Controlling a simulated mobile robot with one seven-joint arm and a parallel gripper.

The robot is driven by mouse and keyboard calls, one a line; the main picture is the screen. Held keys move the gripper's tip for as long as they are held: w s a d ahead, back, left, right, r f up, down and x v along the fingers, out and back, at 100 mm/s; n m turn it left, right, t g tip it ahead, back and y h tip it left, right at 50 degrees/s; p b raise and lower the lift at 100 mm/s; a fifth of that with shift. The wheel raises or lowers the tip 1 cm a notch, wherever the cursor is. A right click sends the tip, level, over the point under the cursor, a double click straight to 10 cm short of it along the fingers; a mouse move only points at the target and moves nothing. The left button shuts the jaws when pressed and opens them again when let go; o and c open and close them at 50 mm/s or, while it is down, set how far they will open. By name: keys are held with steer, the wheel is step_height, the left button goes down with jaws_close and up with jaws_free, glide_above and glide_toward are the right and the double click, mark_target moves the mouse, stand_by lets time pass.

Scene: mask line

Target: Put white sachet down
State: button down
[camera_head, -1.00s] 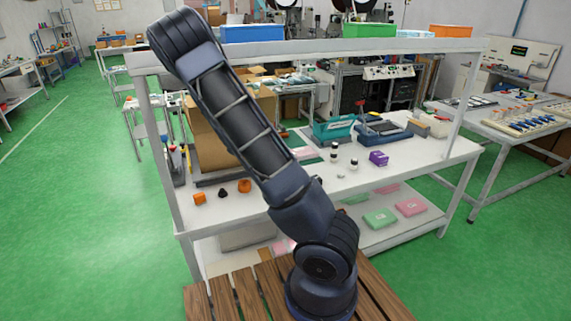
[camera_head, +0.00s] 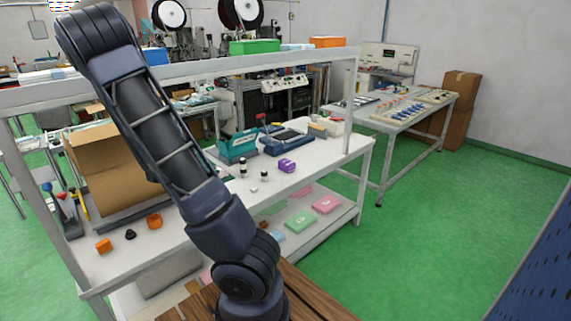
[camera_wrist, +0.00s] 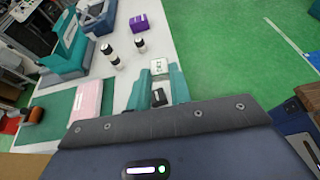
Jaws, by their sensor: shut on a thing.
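In the wrist view, a small white sachet (camera_wrist: 159,66) with faint greenish print is at the tips of my gripper (camera_wrist: 161,83). The two teal fingers are closed around its near part, and its far end sticks out past them. The white table (camera_wrist: 188,47) shows below and beyond the sachet; I cannot tell whether the sachet touches it. In the head view, my gripper and the sachet are not visible; my dark arm crosses the left of the picture. The table there (camera_head: 335,148) also shows.
Small bottles (camera_wrist: 140,45) and a purple box (camera_wrist: 138,22) stand ahead of the gripper. A pink packet (camera_wrist: 88,98) lies to its left. A teal holder (camera_head: 238,148) and an orange block (camera_head: 103,246) are on the table. An upper shelf rail spans it. Green floor is clear to the right.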

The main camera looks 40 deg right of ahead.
steer(key=s+d+f, duration=0.1)
steer(key=s+d, duration=0.3)
steer(key=d, duration=0.6)
steer(key=s+d+f+m+g, duration=0.1)
steer(key=s+d, duration=0.3)
steer(key=d, duration=0.5)
steer(key=s+d, duration=0.4)
steer(key=d, duration=0.6)
steer(key=n+t, duration=0.1)
steer(key=t, duration=0.1)
glide_above(287, 166)
steer(key=s+d, duration=0.2)
steer(key=f, duration=0.2)
steer(key=shift+n, duration=0.3)
steer(key=shift+w+a+f, duration=0.4)
steer(key=shift+w+f, duration=0.5)
steer(key=shift+f, duration=0.95)
steer(key=shift+w+a+f, duration=0.35)
steer(key=shift+w+f, duration=0.5)
steer(key=shift+f, duration=0.95)
steer(key=shift+w+a+f, duration=0.4)
steer(key=shift+w+f, duration=0.5)
steer(key=shift+f, duration=0.95)
steer(key=shift+f, duration=0.1)
steer(key=c, duration=1.3)
jaws_free()
